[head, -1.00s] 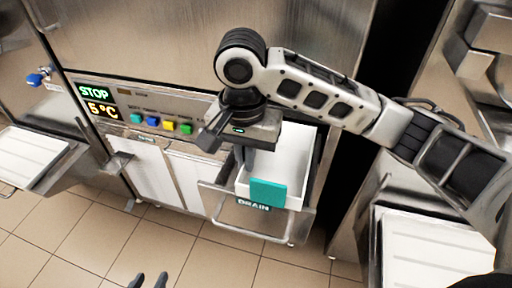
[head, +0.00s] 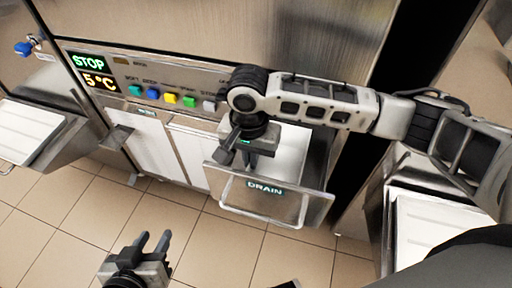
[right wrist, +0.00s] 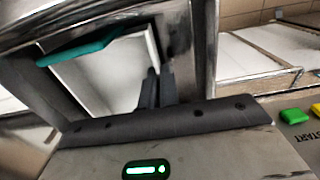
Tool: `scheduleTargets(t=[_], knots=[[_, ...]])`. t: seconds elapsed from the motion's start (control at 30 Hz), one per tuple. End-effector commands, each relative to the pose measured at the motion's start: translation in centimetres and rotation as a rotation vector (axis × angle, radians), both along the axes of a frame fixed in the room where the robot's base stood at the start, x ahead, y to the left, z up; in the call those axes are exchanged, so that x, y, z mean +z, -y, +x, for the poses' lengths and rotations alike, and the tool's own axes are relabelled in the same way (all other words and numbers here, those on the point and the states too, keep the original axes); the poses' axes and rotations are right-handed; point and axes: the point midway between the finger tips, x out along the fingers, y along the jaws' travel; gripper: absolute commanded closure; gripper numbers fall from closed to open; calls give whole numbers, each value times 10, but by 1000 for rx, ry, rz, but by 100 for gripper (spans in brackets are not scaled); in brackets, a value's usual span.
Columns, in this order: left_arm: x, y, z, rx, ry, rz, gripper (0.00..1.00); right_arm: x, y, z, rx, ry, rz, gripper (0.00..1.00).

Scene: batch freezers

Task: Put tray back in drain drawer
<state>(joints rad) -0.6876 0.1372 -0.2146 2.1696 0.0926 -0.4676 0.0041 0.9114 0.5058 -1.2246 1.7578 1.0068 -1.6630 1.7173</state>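The drain drawer (head: 300,210), with DRAIN on its front, is pulled out of the machine. The white tray (head: 293,143) lies inside it, partly hidden by the drawer front and my right arm. The tray's teal handle (right wrist: 80,48) shows in the right wrist view, near the drawer front; in the head view it is hidden. My right gripper (head: 247,160) points down over the tray; its fingers (right wrist: 158,88) look close together with nothing seen between them. Whether they touch the tray is unclear. My left gripper (head: 152,238) is open and empty above the floor.
The machine panel (head: 150,72) carries a STOP and 5 °C display and coloured buttons. Another white tray (head: 25,150) sits at the left, and one (head: 425,235) at the right. Tiled floor (head: 200,240) in front of the drawer is free.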

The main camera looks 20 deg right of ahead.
Motion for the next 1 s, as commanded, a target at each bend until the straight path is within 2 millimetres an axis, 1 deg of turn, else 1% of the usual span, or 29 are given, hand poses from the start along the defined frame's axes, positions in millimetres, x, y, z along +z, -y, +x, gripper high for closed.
scheduleTargets(t=[0.1, 0.23, 0.27, 0.33, 0.7, 0.73, 0.77, 0.8, 1.0], knots=[[-2, 0, -1, 1, -1, -1, 64, 1, 12, 17, -6, 4, -1, 100], [-4, 0, -2, 1, -4, -4, 64, 1, 23, 34, -5, 4, -1, 100], [-5, 0, -2, 2, -5, -4, 64, -5, 22, 32, -1, 0, -2, 100], [-5, 0, -2, 3, -7, -6, 64, -10, 21, 31, -1, 1, -1, 100], [-3, 0, -3, 4, -7, -6, 64, -13, 21, 31, -1, 0, 0, 100], [-4, 0, -3, 4, -7, -5, 64, -13, 21, 31, -1, 1, 1, 89], [-4, 0, -3, 4, -7, -5, 64, -13, 21, 31, -1, 1, 1, 80], [-4, 0, -3, 4, -7, -5, 64, -13, 21, 31, -1, 1, 1, 75], [-3, 0, -2, 4, -5, -6, 64, -13, 21, 31, -1, 1, 0, 75]])
